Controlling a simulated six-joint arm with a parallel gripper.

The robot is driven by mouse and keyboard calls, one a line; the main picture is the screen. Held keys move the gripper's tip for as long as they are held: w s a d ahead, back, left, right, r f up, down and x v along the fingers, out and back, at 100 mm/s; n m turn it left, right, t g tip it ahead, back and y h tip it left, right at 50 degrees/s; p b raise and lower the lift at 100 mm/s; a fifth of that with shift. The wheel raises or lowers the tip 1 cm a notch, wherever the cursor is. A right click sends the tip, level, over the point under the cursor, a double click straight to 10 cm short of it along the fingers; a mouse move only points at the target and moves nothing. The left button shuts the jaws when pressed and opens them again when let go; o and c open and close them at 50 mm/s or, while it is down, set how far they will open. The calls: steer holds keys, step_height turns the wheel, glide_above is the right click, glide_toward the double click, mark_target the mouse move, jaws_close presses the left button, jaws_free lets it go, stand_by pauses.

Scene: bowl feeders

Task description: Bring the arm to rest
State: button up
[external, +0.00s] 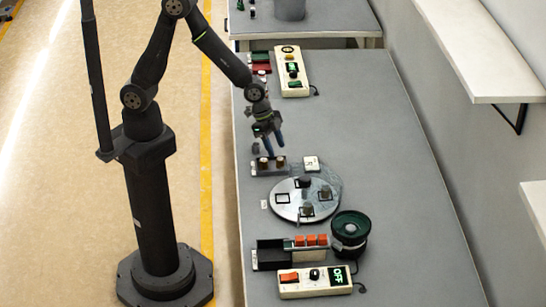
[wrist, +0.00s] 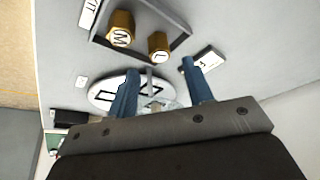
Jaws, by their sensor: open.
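My gripper (external: 273,150) hangs over the grey bench, with its blue fingers pointing down, a little above a small exit tray (external: 282,169). In the wrist view my gripper (wrist: 160,75) has its two blue fingers apart, with nothing between them. The tray (wrist: 182,42) holds two brass-coloured pieces, one marked M (wrist: 121,30) and one marked L (wrist: 158,45). They also show in the external view, and the fingers appear clear of them.
A round plate (external: 283,211) with several small blocks lies nearer the camera. Another control box (external: 292,72) is at the far end. Bench space on the right is clear.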

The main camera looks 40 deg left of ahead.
mark_target(281, 159)
steer(key=x, duration=0.4)
steer(key=shift+d+r, duration=0.1)
steer(key=r, duration=0.4)
steer(key=shift+s+r, duration=0.15)
steer(key=shift+s, duration=0.25)
steer(key=s+a+r, duration=0.1)
steer(key=s+r, duration=0.5)
steer(key=s, duration=0.4)
steer(key=s+d+r+m+g, duration=0.1)
steer(key=s+d+m, duration=0.1)
steer(key=s+d, duration=0.4)
steer(key=s+d+r+m+g, duration=0.1)
steer(key=s+d+m, duration=0.15)
steer(key=s, duration=0.55)
steer(key=w+d+f, duration=0.1)
steer(key=w+f, duration=0.1)
steer(key=w, duration=0.1)
steer(key=w+d+f, duration=0.2)
steer(key=w, duration=0.1)
steer(key=w+d+f, duration=0.1)
steer(key=w+f, duration=0.1)
steer(key=w, duration=0.1)
steer(key=shift+w+d+f, duration=0.2)
steer(key=shift+w, duration=0.1)
steer(key=shift+w+d+f, duration=0.15)
steer(key=shift+w+f, duration=0.1)
steer(key=shift+w, duration=0.15)
